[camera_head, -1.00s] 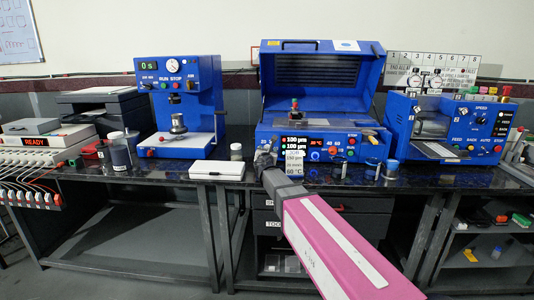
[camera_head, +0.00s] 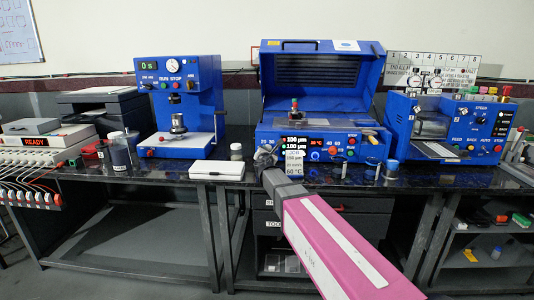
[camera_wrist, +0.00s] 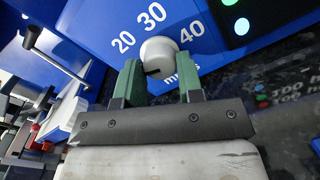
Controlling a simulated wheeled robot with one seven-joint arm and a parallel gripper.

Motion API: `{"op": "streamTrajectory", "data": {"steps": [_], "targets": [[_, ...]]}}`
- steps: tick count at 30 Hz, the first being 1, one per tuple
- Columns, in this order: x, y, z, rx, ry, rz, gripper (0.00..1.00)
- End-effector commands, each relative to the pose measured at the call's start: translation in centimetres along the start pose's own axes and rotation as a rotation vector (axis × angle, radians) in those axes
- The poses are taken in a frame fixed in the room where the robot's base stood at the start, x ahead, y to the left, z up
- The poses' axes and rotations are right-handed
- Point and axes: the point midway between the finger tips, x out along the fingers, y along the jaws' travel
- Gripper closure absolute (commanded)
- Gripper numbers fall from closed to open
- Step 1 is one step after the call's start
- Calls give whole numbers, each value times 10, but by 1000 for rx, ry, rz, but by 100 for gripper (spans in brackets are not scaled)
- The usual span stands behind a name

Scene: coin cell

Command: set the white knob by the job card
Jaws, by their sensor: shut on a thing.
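The white knob (camera_wrist: 160,57) sits on the blue front panel below the white numbers 20, 30 and 40, with the word "mins" partly hidden beside it. A dark mark shows on its lower left; I cannot tell which number it is set to. My gripper (camera_wrist: 160,75) is shut on the knob, with one green finger on each side. In the head view my gripper (camera_head: 265,158) reaches the left front of the open-lidded blue machine (camera_head: 345,90) and hides the knob. A white job card (camera_head: 294,167) hangs at the panel beside the gripper; its lowest line reads 60 °C.
A dark display (camera_head: 293,141) reads 100 µm on two lines. Further right on the panel is a 20 °C display (camera_head: 319,142). A white box (camera_head: 217,170) and small jars stand on the bench close to my arm. Other blue machines stand left (camera_head: 185,110) and right (camera_head: 447,128).

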Motion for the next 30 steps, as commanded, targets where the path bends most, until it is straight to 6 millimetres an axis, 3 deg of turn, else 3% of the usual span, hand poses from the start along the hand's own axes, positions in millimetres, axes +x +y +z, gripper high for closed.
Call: {"op": "streamTrajectory", "data": {"steps": [15,30], "targets": [[0,0,0,308,0,0,89],[0,0,0,354,0,-1,89]]}}
